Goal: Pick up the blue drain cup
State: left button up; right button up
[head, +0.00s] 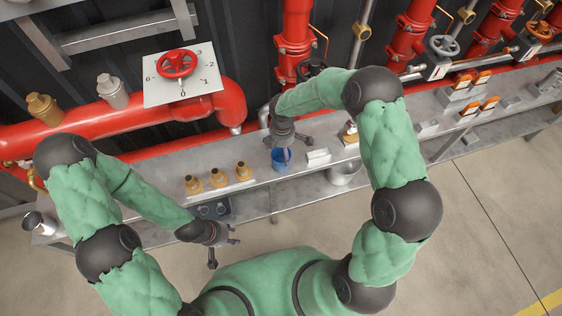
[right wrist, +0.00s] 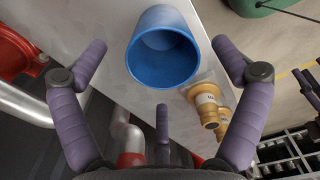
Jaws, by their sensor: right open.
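The blue drain cup (head: 280,160) stands on the grey metal bench in the head view, partly covered by my right gripper. In the right wrist view the cup (right wrist: 163,60) shows its open round mouth, in the upper middle. My right gripper (head: 288,143) is just above the cup with its fingers spread. In the right wrist view, purple-padded fingers (right wrist: 160,72) lie left, right and below the cup, and none clearly touches it. My left gripper (head: 222,246) has its fingers spread and is empty, low in front of the bench.
Several brass fittings (head: 218,178) stand on the bench left of the cup; one shows near it in the right wrist view (right wrist: 208,104). Red pipes (head: 120,118) run behind the bench.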

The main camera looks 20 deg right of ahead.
jog(key=b, duration=0.3)
send_over(281, 157)
jog(key=s, duration=0.3)
jog(key=f, duration=0.5)
jog(key=shift+a+f, duration=0.15)
jog(key=shift+a, duration=0.25)
jog(key=c, duration=1.3)
